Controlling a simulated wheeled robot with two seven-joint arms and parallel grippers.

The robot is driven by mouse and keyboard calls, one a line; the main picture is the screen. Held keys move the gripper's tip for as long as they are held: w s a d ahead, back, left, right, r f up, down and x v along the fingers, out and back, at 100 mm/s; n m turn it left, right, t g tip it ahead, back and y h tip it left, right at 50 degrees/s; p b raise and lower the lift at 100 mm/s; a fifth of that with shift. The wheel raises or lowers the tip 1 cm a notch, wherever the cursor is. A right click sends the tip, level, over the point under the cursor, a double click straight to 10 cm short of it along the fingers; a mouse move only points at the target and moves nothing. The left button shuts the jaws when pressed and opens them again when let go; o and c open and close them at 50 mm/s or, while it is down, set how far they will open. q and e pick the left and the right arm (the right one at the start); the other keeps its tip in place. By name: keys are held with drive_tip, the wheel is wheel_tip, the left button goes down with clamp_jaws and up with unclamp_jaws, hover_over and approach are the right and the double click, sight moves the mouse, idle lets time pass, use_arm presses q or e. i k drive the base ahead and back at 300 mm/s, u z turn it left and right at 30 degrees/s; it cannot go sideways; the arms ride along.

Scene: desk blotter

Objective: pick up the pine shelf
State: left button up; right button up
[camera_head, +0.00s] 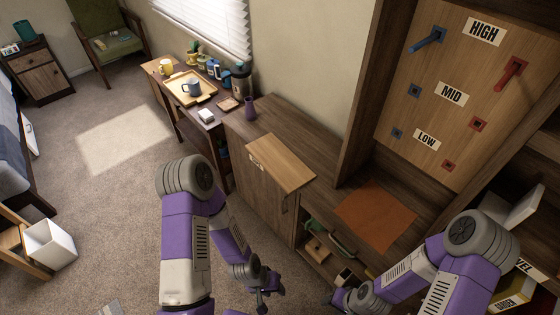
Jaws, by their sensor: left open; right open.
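The pine shelf looks to be the light wooden board (279,161) lying flat on the dark wooden cabinet top, its near edge at the cabinet's front. My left gripper (264,296) is open and empty, low in front of the cabinet, below the board and apart from it. My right gripper (338,297) is at the bottom, in front of the open lower compartment, below and right of the board. Its fingers are small and partly hidden by my arm. Neither gripper touches the board.
An orange-brown blotter (374,214) lies right of the board. Behind it stands a peg panel (450,60) marked HIGH, MID and LOW, with a blue peg (427,41) and a red peg (511,85) at HIGH. The carpet at left is mostly clear.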

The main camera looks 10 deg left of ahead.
sight(292, 174)
drive_tip(key=u, duration=0.5)
drive_tip(key=k, duration=0.6)
drive_tip(key=u, duration=1.45)
drive_tip(key=i, duration=1.6)
drive_tip(key=z, duration=1.1)
drive_tip(key=i, duration=0.4)
drive_tip(key=z, duration=0.35)
